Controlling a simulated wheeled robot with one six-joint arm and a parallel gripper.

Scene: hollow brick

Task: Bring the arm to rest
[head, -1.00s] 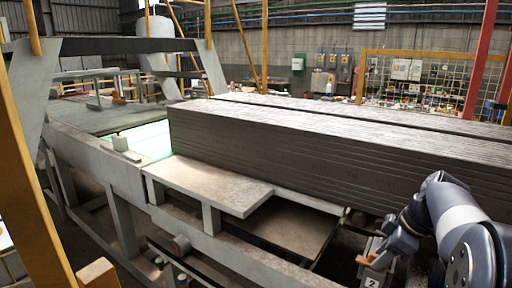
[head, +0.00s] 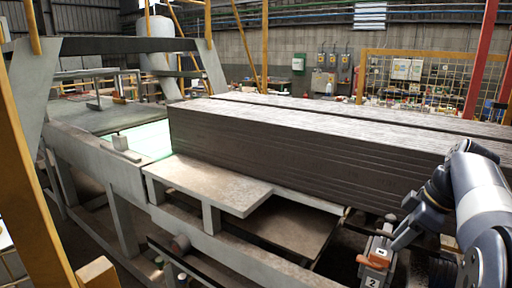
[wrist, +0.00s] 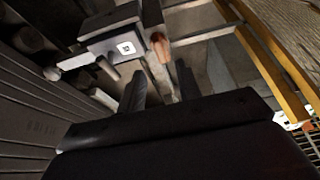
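My gripper (wrist: 159,84) shows in the wrist view with its two dark fingers apart and nothing between them. In the head view my arm comes in at the lower right, and my gripper (head: 398,236) hangs at its end, low beside the near side of the slab stack. Its fingertips are hard to make out there. The long grey stack of slabs (head: 300,150) lies on the frame behind my arm.
A small grey block with an orange-red part (head: 372,262) and a "2" label stands close to my gripper at the lower right. A metal conveyor frame (head: 95,165) fills the left. A yellow post (head: 30,170) stands at the far left. A mesh fence (head: 432,75) is behind.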

